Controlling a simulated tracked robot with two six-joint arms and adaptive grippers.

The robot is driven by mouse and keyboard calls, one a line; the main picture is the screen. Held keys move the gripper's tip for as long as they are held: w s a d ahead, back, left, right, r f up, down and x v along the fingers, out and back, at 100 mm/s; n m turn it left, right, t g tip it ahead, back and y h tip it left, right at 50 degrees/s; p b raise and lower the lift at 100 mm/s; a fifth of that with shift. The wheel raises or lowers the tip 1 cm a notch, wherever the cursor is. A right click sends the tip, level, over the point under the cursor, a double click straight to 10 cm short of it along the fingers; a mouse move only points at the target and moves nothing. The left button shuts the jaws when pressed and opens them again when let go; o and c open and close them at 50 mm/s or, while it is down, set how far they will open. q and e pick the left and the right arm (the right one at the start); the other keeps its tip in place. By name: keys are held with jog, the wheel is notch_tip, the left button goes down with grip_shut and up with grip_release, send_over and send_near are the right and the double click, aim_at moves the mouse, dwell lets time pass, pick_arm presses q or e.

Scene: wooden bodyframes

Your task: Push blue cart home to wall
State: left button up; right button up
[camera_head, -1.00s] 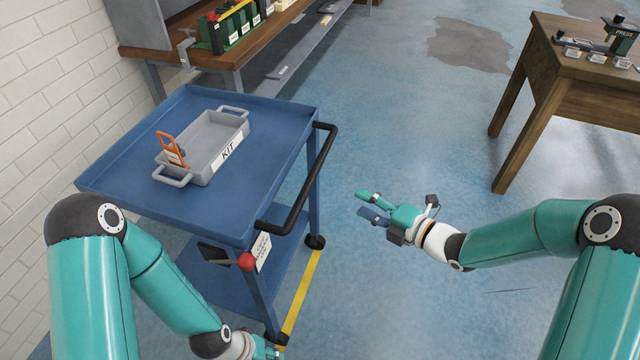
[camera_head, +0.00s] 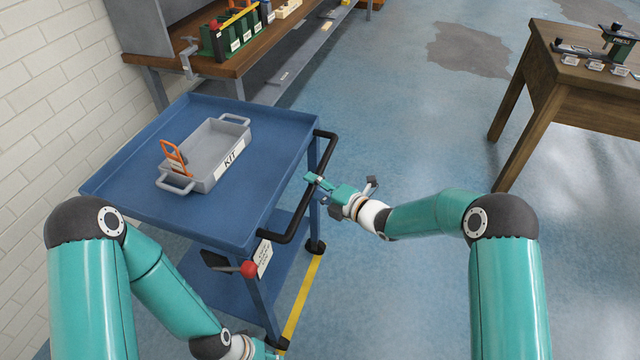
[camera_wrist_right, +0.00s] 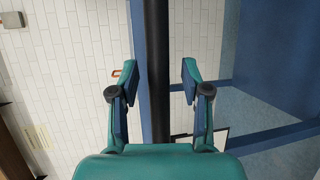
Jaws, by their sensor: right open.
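The blue cart (camera_head: 215,215) stands by the white brick wall (camera_head: 50,95) at the left, with a black push handle (camera_head: 290,225) on its right side. My right gripper (camera_head: 314,184) is at the handle. In the right wrist view the black handle bar (camera_wrist_right: 156,80) runs between the open fingers of my right gripper (camera_wrist_right: 156,85), with space on both sides. A red-knobbed lever (camera_head: 248,268) sits below the handle near the cart's front corner. My left gripper (camera_head: 270,354) is low at the bottom edge, mostly cut off, so its fingers do not show clearly.
A grey KIT tray (camera_head: 205,178) with an orange-handled item (camera_head: 172,155) rests on the cart top. A workbench (camera_head: 250,55) stands behind the cart. A wooden table (camera_head: 575,100) is at the right. A yellow line (camera_head: 303,300) marks the floor beside the cart.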

jog(key=shift+w+a+f, duration=0.1)
jog(key=shift+w+a, duration=0.2)
jog(key=shift+a, duration=0.1)
grip_shut()
